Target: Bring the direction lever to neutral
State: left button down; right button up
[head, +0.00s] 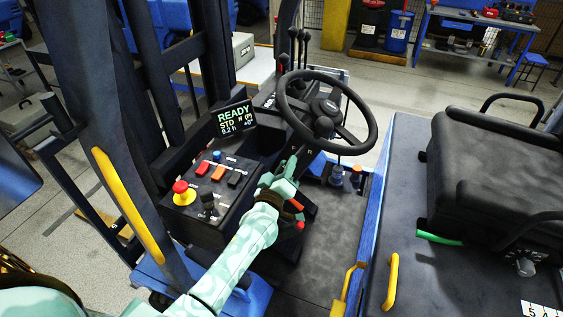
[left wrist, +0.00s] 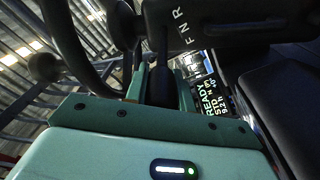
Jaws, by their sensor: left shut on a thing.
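The direction lever (left wrist: 160,72) is a dark rod under the steering column cover, which carries the letters F, N and R (left wrist: 187,28) in the left wrist view. My left gripper (left wrist: 160,92) is shut on the lever, one teal finger on each side of it. In the head view my left gripper (head: 288,172) reaches in below the steering wheel (head: 362,147) and mostly hides the lever. The dash display (head: 234,118) reads READY, STD and N (P); it also shows in the left wrist view (left wrist: 212,103). My right gripper is not in view.
A switch panel with a red mushroom button (head: 181,187) and coloured rocker switches (head: 218,173) lies left of my left forearm. The black seat (head: 495,165) is at right, with a yellow grab handle (head: 391,282) before it. Mast uprights stand at left.

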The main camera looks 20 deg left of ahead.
pick_arm(q)
jog(key=c, duration=1.2)
grip_release()
jog(key=shift+o, duration=0.2)
jog(key=shift+a, duration=0.1)
